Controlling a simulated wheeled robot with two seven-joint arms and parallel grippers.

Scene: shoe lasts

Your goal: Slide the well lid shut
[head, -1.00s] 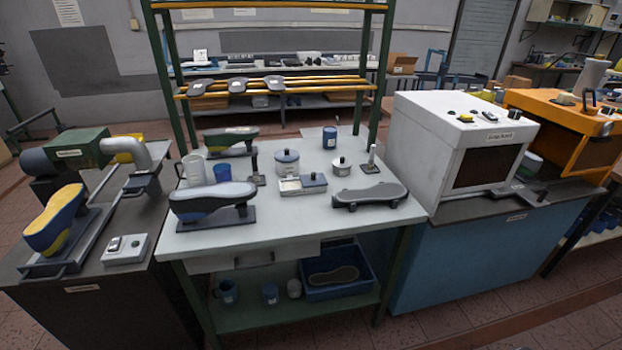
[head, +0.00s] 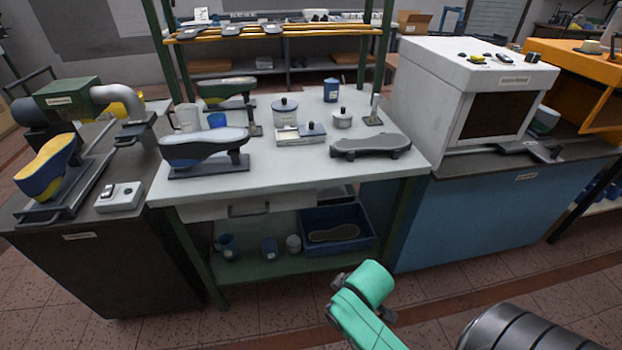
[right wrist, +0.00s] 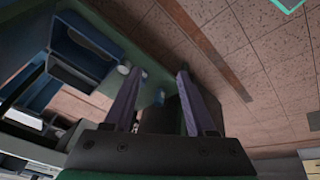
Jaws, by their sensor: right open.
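The well (head: 287,137) is a small pale rectangular tray in the middle of the white workbench in the head view. Its blue-grey lid (head: 312,132), with a small dark knob, covers the right part, and the left part looks uncovered. My right gripper (right wrist: 159,73) shows in the right wrist view with its two fingers apart and nothing between them. It is away from the well, with floor and bench underside beyond it. In the head view only teal and dark parts of my arm show, low at the right. My left gripper is not in view.
Around the well stand a lidded pot (head: 285,111), a smaller pot (head: 342,119), a blue canister (head: 331,91), a shoe last on a stand (head: 204,147) and a dark sole-shaped piece (head: 370,147). A blue crate (head: 345,245) is on the shelf below. The bench's front strip is clear.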

